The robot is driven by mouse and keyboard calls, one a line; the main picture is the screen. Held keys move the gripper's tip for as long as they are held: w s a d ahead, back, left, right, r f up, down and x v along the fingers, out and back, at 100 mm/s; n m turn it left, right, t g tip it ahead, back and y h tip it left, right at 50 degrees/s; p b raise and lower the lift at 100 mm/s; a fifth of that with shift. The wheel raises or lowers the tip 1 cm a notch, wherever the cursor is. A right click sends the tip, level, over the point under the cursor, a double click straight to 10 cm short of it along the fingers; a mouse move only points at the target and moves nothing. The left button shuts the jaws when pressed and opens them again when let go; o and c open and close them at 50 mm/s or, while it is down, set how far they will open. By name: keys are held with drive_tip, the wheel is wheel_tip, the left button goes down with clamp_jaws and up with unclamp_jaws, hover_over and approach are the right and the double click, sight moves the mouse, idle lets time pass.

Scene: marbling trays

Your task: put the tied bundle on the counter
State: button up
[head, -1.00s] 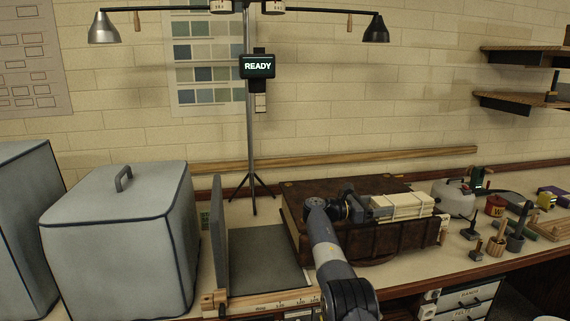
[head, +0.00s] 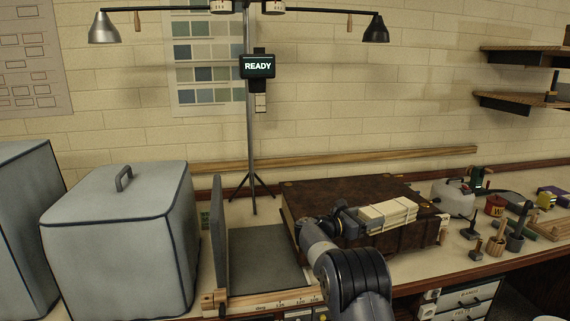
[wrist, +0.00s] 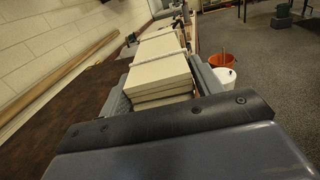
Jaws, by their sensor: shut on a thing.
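The tied bundle (head: 392,213) is a stack of cream slabs bound with pale cord. My gripper (head: 368,217) is shut on its left end, and the bundle extends to the right from the jaws. It is held over the top of a dark brown leather-like case (head: 320,190) on the counter (head: 210,296). I cannot tell whether it touches the case. In the wrist view the bundle (wrist: 160,72) points away from me between the two grey fingers.
A grey board (head: 265,259) with an upright plate lies left of the case. A grey covered box (head: 120,235) stands further left. Small tools, a kettle (head: 455,196) and a red tin (head: 495,205) crowd the right. A tripod stand (head: 252,150) rises behind.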

drive_tip(key=s+a+f+n+t+y, duration=0.3)
drive_tip(key=s, duration=0.4)
drive_tip(key=s+a+f+n+t+y, duration=0.3)
drive_tip(key=s+f+y, duration=0.1)
drive_tip(key=s, duration=0.3)
drive_tip(key=s+a+f+n+t+y, duration=0.3)
drive_tip(key=s+f+y, duration=0.1)
drive_tip(key=s, duration=0.4)
drive_tip(key=shift+a+n+t, duration=0.3)
drive_tip(key=shift+n+t, duration=0.1)
